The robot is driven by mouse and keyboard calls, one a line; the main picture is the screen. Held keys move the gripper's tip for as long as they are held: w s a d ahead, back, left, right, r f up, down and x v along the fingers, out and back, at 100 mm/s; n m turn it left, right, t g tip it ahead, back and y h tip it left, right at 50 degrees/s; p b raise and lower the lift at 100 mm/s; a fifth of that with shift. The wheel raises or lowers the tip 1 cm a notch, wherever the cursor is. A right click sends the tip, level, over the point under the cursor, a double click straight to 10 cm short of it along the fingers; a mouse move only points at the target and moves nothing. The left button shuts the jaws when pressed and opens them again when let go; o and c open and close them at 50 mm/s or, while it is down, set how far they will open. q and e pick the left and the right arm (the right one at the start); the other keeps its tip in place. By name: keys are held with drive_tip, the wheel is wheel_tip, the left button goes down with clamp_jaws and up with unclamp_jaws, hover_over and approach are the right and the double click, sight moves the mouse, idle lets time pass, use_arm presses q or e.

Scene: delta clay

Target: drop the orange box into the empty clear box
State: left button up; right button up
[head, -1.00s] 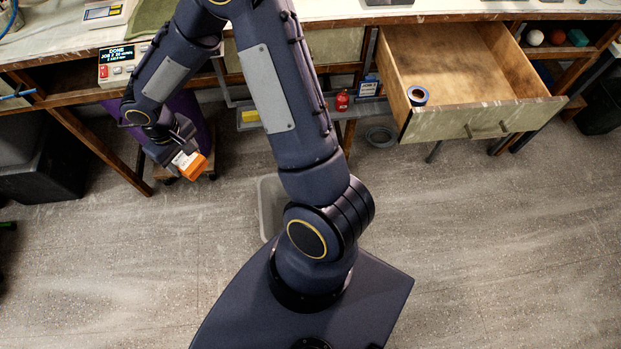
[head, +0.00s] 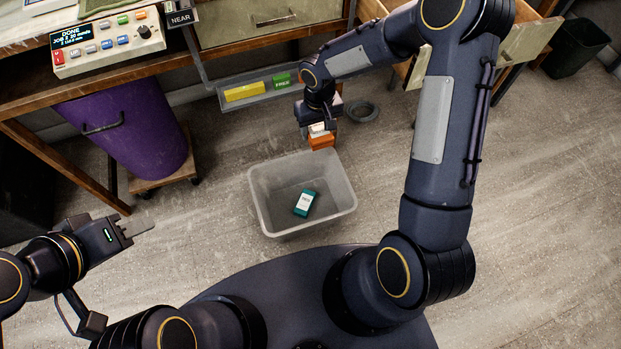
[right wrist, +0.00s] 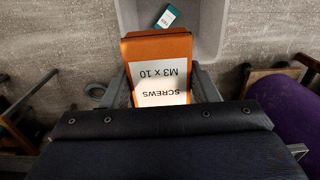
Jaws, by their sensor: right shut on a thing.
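The orange box (head: 321,141) with a white label is held by my right gripper (head: 319,128), just beyond the far rim of the clear box. In the right wrist view the orange box (right wrist: 158,48) sits between the two fingers, its label reading SCREWS M3 x 10. The clear box (head: 262,205) stands on the floor in front of my base. It is not empty: a small teal box (head: 305,203) with a white label lies in it. My left gripper (head: 138,230) is at the left, away from these things; its finger gap is unclear.
A grey shelf tray (head: 258,100) holding a yellow and a green block is behind my right gripper. A purple bin (head: 125,135) stands on a wheeled base at left. A grey ring (head: 362,111) lies on the floor.

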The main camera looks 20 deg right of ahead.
drive_tip(key=w+a+f+b, duration=0.1)
drive_tip(key=w+f+b, duration=0.1)
drive_tip(key=f+b, duration=0.8)
drive_tip(key=w+a+f+b, duration=0.1)
drive_tip(key=f+b, duration=0.9)
drive_tip(key=f, duration=1.2)
drive_tip(key=shift+w+a+n+b, duration=0.3)
drive_tip(key=shift+w+a+n, duration=0.1)
drive_tip(key=shift+a, duration=0.05)
drive_tip(key=o, duration=1.2)
drive_tip(key=shift+r+p, duration=1.75)
drive_tip(key=shift+r, duration=2.15)
